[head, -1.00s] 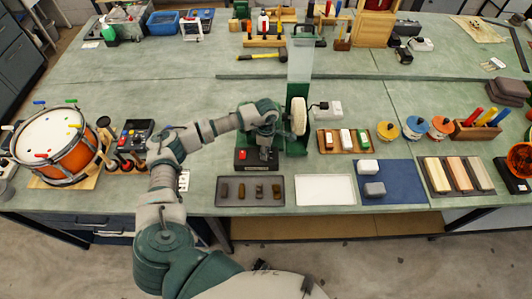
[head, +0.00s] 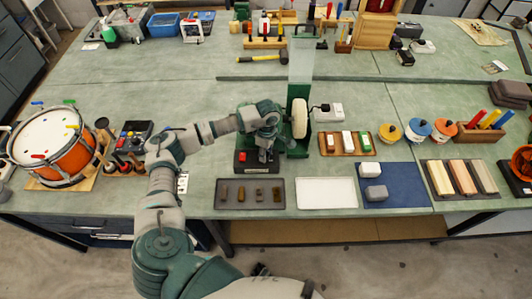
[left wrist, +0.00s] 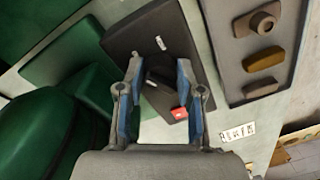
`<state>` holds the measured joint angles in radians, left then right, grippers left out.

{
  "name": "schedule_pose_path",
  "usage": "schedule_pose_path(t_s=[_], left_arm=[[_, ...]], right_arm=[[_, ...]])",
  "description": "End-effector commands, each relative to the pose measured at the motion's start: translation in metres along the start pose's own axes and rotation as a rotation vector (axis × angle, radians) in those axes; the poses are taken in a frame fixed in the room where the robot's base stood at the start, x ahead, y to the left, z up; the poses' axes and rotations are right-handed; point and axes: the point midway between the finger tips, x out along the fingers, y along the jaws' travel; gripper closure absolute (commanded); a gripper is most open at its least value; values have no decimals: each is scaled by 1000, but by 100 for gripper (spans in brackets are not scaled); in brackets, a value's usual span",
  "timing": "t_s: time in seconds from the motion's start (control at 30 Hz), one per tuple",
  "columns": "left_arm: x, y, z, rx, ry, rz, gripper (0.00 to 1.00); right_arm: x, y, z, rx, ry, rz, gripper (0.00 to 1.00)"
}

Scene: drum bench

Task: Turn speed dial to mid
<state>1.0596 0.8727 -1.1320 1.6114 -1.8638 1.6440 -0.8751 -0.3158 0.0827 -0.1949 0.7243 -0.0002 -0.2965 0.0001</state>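The control box (head: 242,167) is black with a red button and stands at the foot of the green buffing machine (head: 298,88). In the left wrist view the box (left wrist: 150,40) lies under my left gripper (left wrist: 160,75), with its red button near the right finger. A dark knob-like part, likely the speed dial (left wrist: 156,82), shows between the fingers; its pointer cannot be read. My left gripper (head: 266,154) points down over the right part of the box. Its blue-padded fingers are spread, with gaps visible beside the dark part. My right gripper is not in view.
The white buffing wheel (head: 299,118) is close to the right of my left gripper. A dark tray (head: 230,205) with several small pieces lies in front of the box. A white tray (head: 327,203) and blue mat (head: 405,192) lie right of it. A drum (head: 55,147) stands far left.

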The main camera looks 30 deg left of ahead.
Motion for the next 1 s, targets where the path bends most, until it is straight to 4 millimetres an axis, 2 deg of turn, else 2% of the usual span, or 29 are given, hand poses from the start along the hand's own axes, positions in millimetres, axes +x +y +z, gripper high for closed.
schedule_pose_path(t_s=[0.03,0.1,0.47,0.57,0.8,1.0], left_arm=[[-2,2,-2,-5,2,7,54],[-2,2,-2,-4,2,6,39],[-5,1,-1,-2,1,4,39],[-18,2,0,-2,1,8,39],[-71,2,-1,-2,0,7,39],[-106,3,-2,-3,0,5,39]], right_arm=[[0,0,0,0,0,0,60],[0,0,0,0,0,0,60],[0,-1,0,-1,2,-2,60],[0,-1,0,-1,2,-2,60],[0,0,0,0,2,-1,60],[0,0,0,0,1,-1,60]])
